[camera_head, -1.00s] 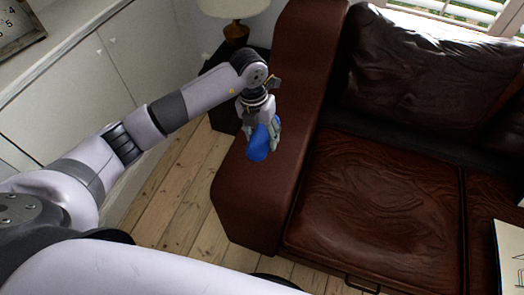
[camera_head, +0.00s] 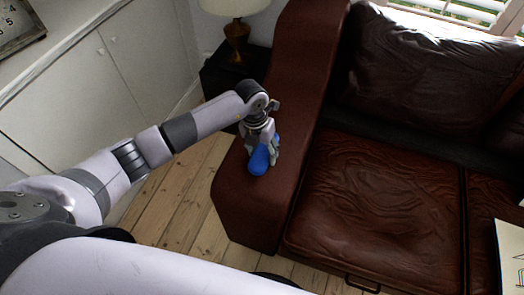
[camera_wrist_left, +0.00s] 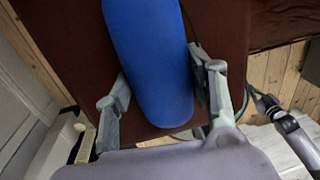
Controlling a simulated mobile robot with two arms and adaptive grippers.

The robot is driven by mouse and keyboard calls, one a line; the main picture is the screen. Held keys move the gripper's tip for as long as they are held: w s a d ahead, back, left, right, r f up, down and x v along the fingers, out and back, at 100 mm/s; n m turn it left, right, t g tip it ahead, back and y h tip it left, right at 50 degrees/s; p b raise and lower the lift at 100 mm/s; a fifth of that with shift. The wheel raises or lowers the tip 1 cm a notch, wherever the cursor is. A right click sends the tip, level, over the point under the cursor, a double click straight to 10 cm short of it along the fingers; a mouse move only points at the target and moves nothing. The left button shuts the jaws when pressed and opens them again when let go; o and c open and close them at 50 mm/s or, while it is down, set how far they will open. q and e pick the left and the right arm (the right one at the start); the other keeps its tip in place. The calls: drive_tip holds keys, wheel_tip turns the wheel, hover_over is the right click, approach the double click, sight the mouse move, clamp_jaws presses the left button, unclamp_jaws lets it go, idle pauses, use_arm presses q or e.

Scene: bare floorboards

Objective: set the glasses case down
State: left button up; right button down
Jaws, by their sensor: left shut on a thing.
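The blue glasses case (camera_head: 259,161) is at the armrest of the brown leather sofa, and it fills the middle of the left wrist view (camera_wrist_left: 152,60). My left gripper (camera_head: 262,150) is shut on the case, with one finger on each side of it. In the left wrist view its fingers (camera_wrist_left: 163,95) flank the case. The case is over the armrest top (camera_head: 240,195); I cannot tell whether it touches the leather.
The sofa seat (camera_head: 370,215) lies right of the armrest. A lamp (camera_head: 236,30) stands on a dark side table (camera_head: 222,75) behind the armrest. White cabinets (camera_head: 95,85) line the left. Bare floorboards (camera_head: 180,195) show between cabinets and sofa. A paper or book (camera_head: 510,245) is at the right edge.

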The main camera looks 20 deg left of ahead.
sight(257, 150)
use_arm(q)
drive_tip(key=o, duration=1.2)
wheel_tip(257, 150, up, 12)
drive_tip(key=a, duration=0.1)
drive_tip(key=shift+a, duration=0.25)
